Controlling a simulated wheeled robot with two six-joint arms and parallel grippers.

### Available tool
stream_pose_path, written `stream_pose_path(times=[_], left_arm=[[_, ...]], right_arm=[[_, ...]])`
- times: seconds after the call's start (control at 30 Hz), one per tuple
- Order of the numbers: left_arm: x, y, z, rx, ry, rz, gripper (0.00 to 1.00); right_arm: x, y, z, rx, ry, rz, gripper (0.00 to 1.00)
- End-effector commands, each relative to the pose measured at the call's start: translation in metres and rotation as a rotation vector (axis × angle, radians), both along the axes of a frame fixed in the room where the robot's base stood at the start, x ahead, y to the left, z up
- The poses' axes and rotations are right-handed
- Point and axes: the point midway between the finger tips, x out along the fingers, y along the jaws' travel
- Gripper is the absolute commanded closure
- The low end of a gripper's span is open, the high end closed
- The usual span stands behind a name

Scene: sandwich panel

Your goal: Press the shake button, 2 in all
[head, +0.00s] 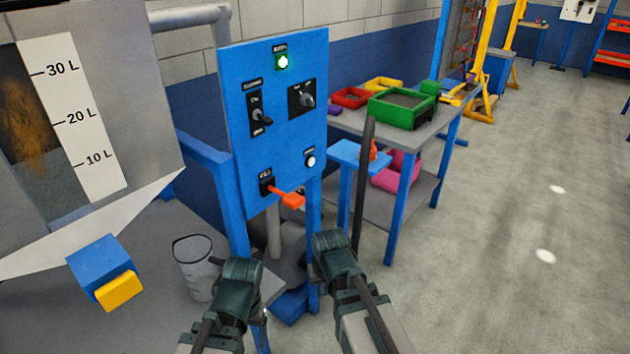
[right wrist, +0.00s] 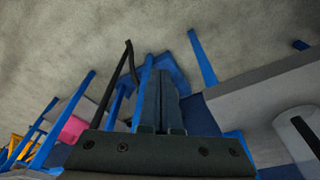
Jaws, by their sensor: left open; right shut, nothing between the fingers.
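The blue control panel (head: 230,130) stands upright in the middle of the head view. A small round white button (head: 310,161) sits at its lower right, under a label too small to read; I take it as the shake button. Nothing touches it. My right gripper (head: 331,240) is below and slightly right of the button, apart from the panel. In the right wrist view its fingers (right wrist: 160,105) are closed together with nothing between them. My left gripper (head: 243,268) is open, below the panel's lower left and apart from it.
A hopper with a litre scale (head: 75,115) stands left, a grey bucket (head: 193,268) below. A table with trays (head: 403,110) stands right; open floor lies beyond.

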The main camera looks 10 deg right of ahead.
Motion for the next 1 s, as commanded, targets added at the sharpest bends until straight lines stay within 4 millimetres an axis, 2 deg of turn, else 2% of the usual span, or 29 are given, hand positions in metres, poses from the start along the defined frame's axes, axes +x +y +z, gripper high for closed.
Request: stream_pose_path(times=[0.03,0.1,0.17,0.27,0.47,0.6,0.8,1.0], left_arm=[[0.000,0.000,-0.027,0.000,0.000,0.000,0.23],[0.000,0.000,-0.045,0.000,0.000,0.000,0.23],[0.000,0.000,-0.058,0.000,0.000,0.000,0.23],[0.000,0.000,-0.066,0.000,0.000,0.000,0.23],[0.000,0.000,-0.070,0.000,0.000,0.000,0.23],[0.000,0.000,-0.071,0.000,0.000,0.000,0.23],[0.000,0.000,-0.070,0.000,0.000,0.000,0.23],[0.000,0.000,-0.070,0.000,0.000,0.000,0.23]], right_arm=[[0.013,-0.008,-0.025,0.011,-0.044,-0.034,1.00],[0.034,-0.018,-0.037,0.028,-0.126,-0.085,1.00],[0.059,-0.028,-0.043,0.048,-0.223,-0.137,1.00],[0.096,-0.041,-0.033,0.086,-0.389,-0.216,1.00],[0.157,-0.064,0.010,0.172,-0.708,-0.341,1.00],[0.189,-0.078,0.052,0.248,-0.930,-0.409,1.00],[0.215,-0.096,0.113,0.363,-1.216,-0.475,1.00],[0.221,-0.107,0.157,0.455,-1.410,-0.502,1.00]])
